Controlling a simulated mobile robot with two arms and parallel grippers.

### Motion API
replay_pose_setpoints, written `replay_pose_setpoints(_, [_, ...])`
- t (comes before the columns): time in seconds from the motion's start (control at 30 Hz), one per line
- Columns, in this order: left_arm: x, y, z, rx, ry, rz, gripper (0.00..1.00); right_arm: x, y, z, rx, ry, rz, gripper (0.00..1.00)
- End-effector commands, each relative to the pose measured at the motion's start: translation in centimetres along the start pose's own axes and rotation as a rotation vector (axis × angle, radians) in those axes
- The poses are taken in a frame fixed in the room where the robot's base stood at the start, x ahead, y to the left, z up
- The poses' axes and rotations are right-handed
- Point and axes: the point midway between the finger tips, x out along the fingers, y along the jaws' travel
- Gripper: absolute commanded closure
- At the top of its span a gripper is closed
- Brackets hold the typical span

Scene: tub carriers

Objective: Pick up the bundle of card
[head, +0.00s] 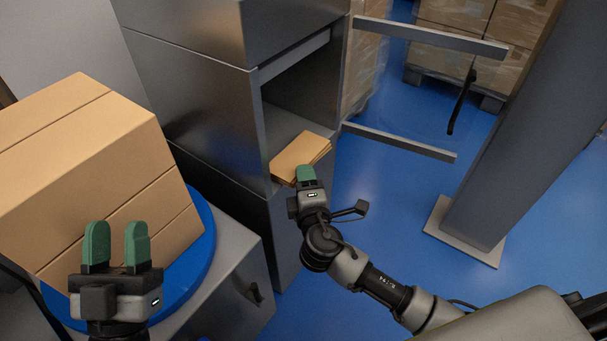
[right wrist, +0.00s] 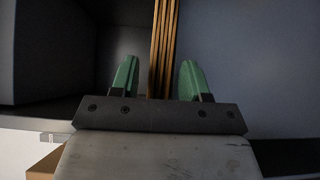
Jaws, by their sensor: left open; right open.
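The bundle of card (head: 300,155) is a small stack of flat brown sheets. It lies at the front edge of an open grey metal compartment, its near end at the opening. My right gripper (head: 306,174) is at that near end. In the right wrist view the bundle (right wrist: 163,50) shows edge-on as several brown layers between the two green fingers of my right gripper (right wrist: 158,80), with gaps on both sides. The right gripper is open. My left gripper (head: 116,245) is open and empty, in front of a large cardboard box.
The large brown cardboard box (head: 90,170) stands on a blue round turntable (head: 205,250) at the left. The compartment's side walls (head: 190,100) frame the bundle. Metal rails (head: 400,142) and a grey post (head: 500,150) stand at the right. Blue floor (head: 390,200) is clear between.

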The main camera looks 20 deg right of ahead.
Motion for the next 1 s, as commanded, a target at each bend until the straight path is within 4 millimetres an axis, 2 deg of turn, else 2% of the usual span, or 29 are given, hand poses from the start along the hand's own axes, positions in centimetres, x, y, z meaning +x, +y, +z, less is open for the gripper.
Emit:
replay_pose_setpoints(0.2, [-0.1, 0.0, -0.5, -0.001, 0.044, 0.001, 0.57, 1.5, 0.0, 0.0, 0.001, -0.001, 0.000, 0.54])
replay_pose_setpoints(0.53, [0.0, 0.1, -0.7, -0.003, 0.057, 0.003, 0.57, 1.8, 0.0, 0.0, 0.000, -0.001, 0.000, 0.54])
replay_pose_setpoints(1.0, [0.1, 0.1, -0.8, -0.003, 0.059, 0.004, 0.57, 1.7, 0.0, 0.0, 0.000, -0.001, 0.000, 0.90])
